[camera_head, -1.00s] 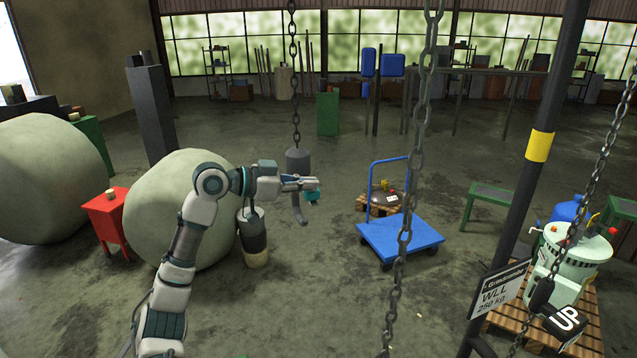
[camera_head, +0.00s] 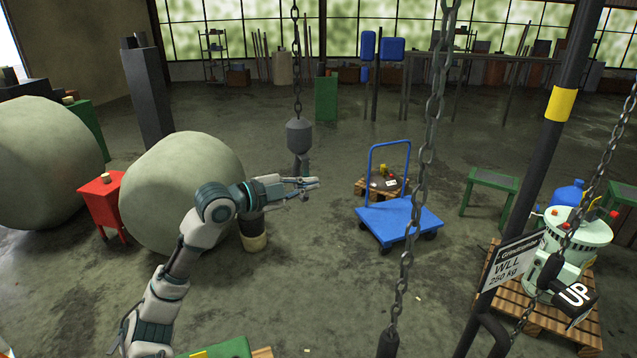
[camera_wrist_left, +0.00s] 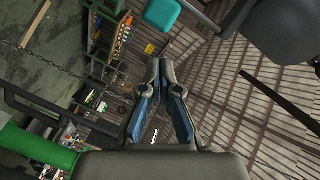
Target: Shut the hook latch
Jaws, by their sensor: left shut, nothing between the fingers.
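The dark grey hook block (camera_head: 299,136) hangs from a chain in the middle of the head view. The hook's lower part is largely hidden by my left gripper (camera_head: 314,183), which is at its height and overlaps it; contact cannot be told. In the left wrist view the fingers of my left gripper (camera_wrist_left: 160,65) are shut and empty. A teal piece (camera_wrist_left: 162,14), perhaps the latch, shows beyond the fingertips at the top edge. A dark rounded body (camera_wrist_left: 287,28) is at the upper right. The latch's position cannot be told. My right gripper is not in view.
A chain (camera_head: 430,135) hangs right of the hook. A blue trolley (camera_head: 400,220) stands behind it. A dark post (camera_head: 540,150) with a load sign (camera_head: 512,262), and a pale green vessel (camera_head: 570,240), stand at right.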

